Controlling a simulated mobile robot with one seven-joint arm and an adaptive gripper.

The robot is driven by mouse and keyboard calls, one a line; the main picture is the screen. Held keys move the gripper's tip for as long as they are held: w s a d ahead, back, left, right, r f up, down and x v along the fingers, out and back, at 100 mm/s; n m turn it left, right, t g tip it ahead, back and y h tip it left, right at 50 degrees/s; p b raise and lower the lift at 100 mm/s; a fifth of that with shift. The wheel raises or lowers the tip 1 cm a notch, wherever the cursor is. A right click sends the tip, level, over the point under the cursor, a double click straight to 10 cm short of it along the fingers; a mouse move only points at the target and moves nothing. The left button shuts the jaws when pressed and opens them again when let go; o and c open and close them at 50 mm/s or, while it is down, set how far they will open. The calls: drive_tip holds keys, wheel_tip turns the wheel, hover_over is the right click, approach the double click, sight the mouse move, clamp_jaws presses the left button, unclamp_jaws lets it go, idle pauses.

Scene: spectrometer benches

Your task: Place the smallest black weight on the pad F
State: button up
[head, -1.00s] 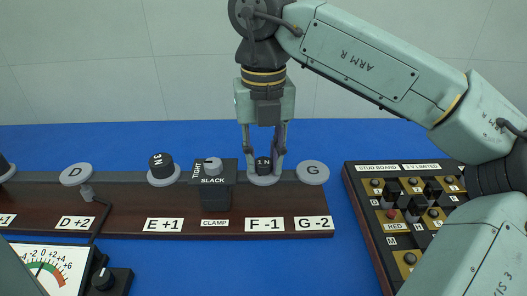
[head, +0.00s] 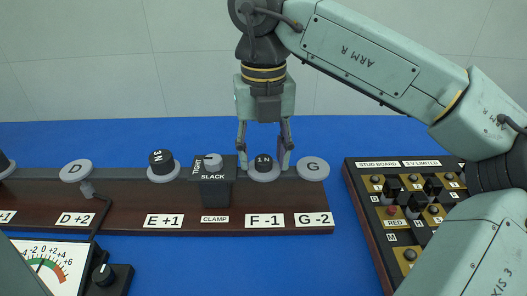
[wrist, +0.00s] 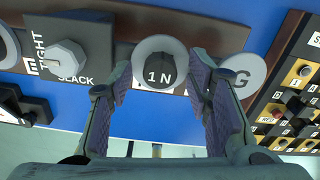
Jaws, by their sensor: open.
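The small black weight marked 1 N (head: 264,163) stands upright on the round grey pad F (head: 264,176), above the label F-1. It also shows in the wrist view (wrist: 160,71), with the pale rim of the pad around it. My gripper (head: 264,170) is pointed down over pad F, with one finger on each side of the weight. The fingers (wrist: 165,85) are open, and a gap shows between them and the weight.
A larger black weight marked 3N (head: 161,161) stands on pad E. Pads D (head: 76,171) and G (head: 313,169) are bare. The slack clamp (head: 212,180) stands close left of pad F. A stud board (head: 375,215) lies at right, a dial meter (head: 45,265) at front left.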

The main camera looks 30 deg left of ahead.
sight(263, 159)
wheel_tip(263, 159, up, 12)
drive_tip(key=shift+p, duration=0.3)
drive_tip(key=shift+r, duration=0.1)
